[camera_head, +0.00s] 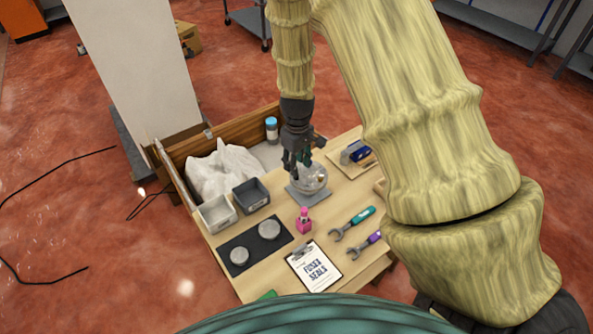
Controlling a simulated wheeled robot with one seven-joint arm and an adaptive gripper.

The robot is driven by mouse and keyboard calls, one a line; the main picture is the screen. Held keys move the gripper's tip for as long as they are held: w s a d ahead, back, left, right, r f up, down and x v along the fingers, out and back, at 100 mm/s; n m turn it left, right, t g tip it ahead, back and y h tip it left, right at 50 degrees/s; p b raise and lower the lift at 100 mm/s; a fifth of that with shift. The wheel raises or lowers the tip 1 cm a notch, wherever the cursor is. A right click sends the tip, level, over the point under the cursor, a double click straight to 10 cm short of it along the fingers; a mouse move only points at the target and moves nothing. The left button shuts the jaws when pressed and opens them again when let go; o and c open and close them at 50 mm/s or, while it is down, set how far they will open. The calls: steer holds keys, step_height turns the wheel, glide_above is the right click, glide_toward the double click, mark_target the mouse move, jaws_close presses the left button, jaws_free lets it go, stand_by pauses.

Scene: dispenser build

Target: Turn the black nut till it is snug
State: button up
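My gripper (297,163) points down over the workbench (230,263), at the top of a clear rounded vessel (316,182). The vessel stands on a grey square plate (305,199). The fingers overlap the vessel's upper left in this view. I cannot tell whether they touch it or close on anything. I cannot make out the black nut; the fingers may hide it.
Around the vessel lie a pink bottle (304,222), a teal-handled wrench (353,222), a purple-handled wrench (364,245), a clipboard (313,268), a black mat (254,246) with two round discs, a white bin (217,213) and a dark bin (251,195). A blue-capped jar (271,129) stands behind.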

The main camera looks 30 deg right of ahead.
steer(key=w+f, duration=0.2)
steer(key=f, duration=0.1)
steer(key=shift+f, duration=0.25)
steer(key=shift+f+p, duration=0.4)
steer(key=shift+s+f, duration=0.3)
steer(key=shift+s, duration=0.5)
steer(key=shift+w+f, duration=0.55)
steer(key=shift+f, duration=0.05)
steer(key=shift+s+r, duration=0.2)
steer(key=shift+c, duration=0.6)
jaws_close()
